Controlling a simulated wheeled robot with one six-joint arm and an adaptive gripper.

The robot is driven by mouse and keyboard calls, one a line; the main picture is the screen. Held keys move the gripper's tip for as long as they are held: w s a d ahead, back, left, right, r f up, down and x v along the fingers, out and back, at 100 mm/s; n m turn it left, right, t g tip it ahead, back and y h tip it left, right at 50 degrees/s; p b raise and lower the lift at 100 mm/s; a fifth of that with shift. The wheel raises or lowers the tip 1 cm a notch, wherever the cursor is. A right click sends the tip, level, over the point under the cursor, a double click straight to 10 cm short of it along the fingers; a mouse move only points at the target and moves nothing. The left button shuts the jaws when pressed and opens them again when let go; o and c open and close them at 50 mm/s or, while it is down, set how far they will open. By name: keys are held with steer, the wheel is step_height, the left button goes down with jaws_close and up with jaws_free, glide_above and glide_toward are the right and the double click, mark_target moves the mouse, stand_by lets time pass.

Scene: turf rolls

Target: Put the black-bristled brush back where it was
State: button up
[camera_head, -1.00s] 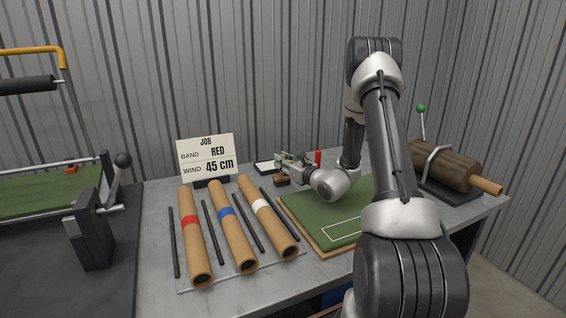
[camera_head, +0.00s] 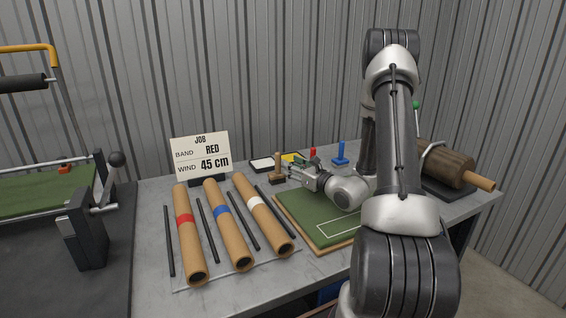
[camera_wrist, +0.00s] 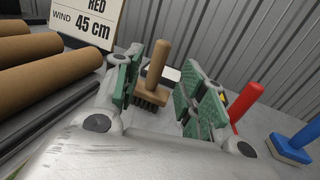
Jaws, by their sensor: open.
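The black-bristled brush (camera_head: 277,177) stands upright on the table behind the green mat, with a wooden handle pointing up. It also shows in the wrist view (camera_wrist: 156,68), where its dark bristles face down onto the table. My gripper (camera_head: 301,170) is open and empty, just right of the brush in the head view. In the wrist view my gripper's green-padded fingers (camera_wrist: 163,88) are spread, and the brush shows in the gap beyond them, apparently clear of both pads.
A red-handled tool (camera_wrist: 245,105) and a blue-handled one (camera_head: 341,153) stand to the right. A white pad (camera_head: 262,165) and a yellow pad (camera_head: 291,158) lie behind. The job sign (camera_head: 201,157) and banded rolls (camera_head: 229,224) are left. The green mat (camera_head: 318,215) lies in front.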

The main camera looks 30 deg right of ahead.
steer(key=v, duration=0.2)
steer(key=shift+s+d, duration=0.15)
steer(key=shift+s, duration=0.2)
steer(key=shift+s+r, duration=0.1)
steer(key=shift+s, duration=0.25)
steer(key=s+a+r+n+g+y, duration=0.4)
steer(key=s+a+r+n, duration=0.15)
steer(key=a, duration=0.35)
steer(key=s+a+r+n+g+y, duration=0.4)
steer(key=s+a+n+y, duration=0.1)
steer(key=a+n, duration=0.25)
steer(key=s+a+n+g+h, duration=0.1)
steer(key=s+a+n+g, duration=0.4)
steer(key=s, duration=0.4)
steer(key=s+d+r+n+g+h, duration=0.1)
steer(key=s+d+n+g+h, duration=0.35)
steer(key=s+n, duration=0.45)
steer(key=s+d+r+n+t+h, duration=0.3)
steer(key=d+r+n+h, duration=0.3)
steer(key=d, duration=0.5)
steer(key=shift+r+t+h, duration=0.25)
steer(key=shift+t+h, duration=0.5)
steer(key=shift+h, duration=0.3)
steer(key=shift+s, duration=0.15)
